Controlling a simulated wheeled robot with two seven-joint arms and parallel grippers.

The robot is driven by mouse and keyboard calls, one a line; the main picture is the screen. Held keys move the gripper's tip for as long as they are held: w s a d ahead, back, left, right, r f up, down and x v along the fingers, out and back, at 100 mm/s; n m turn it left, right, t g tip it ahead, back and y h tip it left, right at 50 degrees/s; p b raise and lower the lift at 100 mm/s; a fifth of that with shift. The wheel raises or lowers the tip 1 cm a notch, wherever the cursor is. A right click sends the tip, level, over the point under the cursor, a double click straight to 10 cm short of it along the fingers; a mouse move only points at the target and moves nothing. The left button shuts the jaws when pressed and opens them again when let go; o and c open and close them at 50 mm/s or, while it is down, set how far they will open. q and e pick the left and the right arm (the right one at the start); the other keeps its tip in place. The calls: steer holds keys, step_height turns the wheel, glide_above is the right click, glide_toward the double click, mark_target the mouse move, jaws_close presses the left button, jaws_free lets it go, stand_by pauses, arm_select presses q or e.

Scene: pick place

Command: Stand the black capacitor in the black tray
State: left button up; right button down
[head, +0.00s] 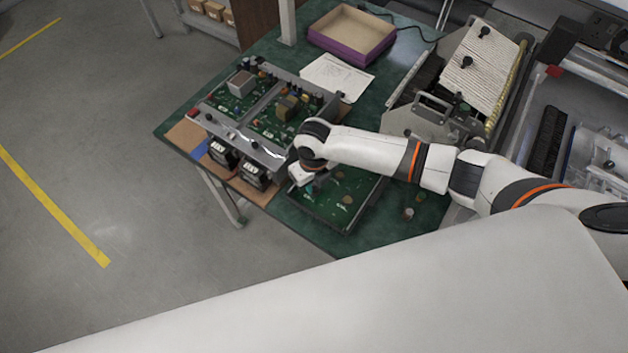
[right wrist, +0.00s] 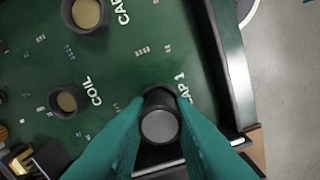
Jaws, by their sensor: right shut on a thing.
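The black capacitor (right wrist: 160,118) shows in the right wrist view as a dark cylinder with a grey end face. My right gripper (right wrist: 160,140) is shut on it, with a teal finger on each side. The capacitor is by the "CAP 1" marking on the green board; whether it touches the board cannot be told. The black tray (right wrist: 226,55) has its dark wall to the right of the capacitor. In the head view the tray (head: 308,221) lies near the table's front edge, with my right gripper (head: 306,187) over its left part, hiding the capacitor. My left gripper is not in view.
Round dark parts with tan centres stand near "COIL" (right wrist: 66,102) and the other "CAP" marking (right wrist: 87,15). An open electronics chassis (head: 255,150) stands left of the tray. Small cylinders (head: 408,214) stand to its right. A purple-sided box (head: 352,32) is at the back.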

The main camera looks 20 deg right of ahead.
steer(key=c, duration=1.2)
jaws_free()
steer(key=c, duration=0.3)
steer(key=shift+c, duration=0.2)
steer(key=shift+r+p, duration=3.35)
steer(key=shift+r, duration=0.2)
